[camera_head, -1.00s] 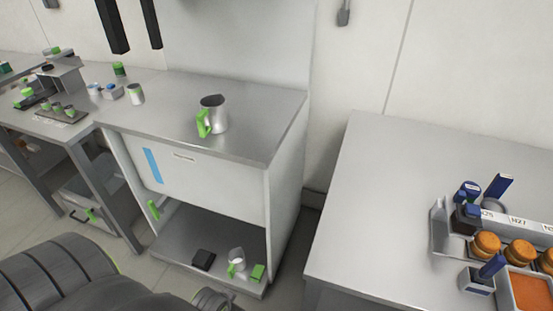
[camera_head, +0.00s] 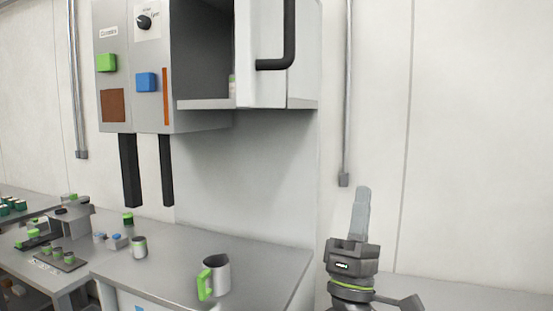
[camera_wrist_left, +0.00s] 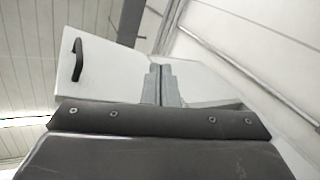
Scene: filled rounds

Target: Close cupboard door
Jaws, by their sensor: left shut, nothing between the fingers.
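The wall cupboard (camera_head: 205,103) hangs in the upper middle of the head view. Its white door (camera_head: 262,85) with a black bar handle (camera_head: 288,40) stands open at the right, so the dark inside shows at the left. My left gripper (camera_head: 362,205) points up, right of and below the door, with its fingers together and empty. In the left wrist view the fingers (camera_wrist_left: 162,84) lie in front of a pale panel that looks like the door (camera_wrist_left: 112,80), its handle (camera_wrist_left: 77,60) to the left. Contact cannot be told. My right gripper is not in view.
Below is a grey counter (camera_head: 255,262) with a green-handled metal jug (camera_head: 215,276) and a small cup (camera_head: 139,247). Two black posts (camera_head: 130,170) hang under the control panel (camera_head: 118,60). A wall conduit (camera_head: 346,100) runs right of the cupboard. Bare wall lies further right.

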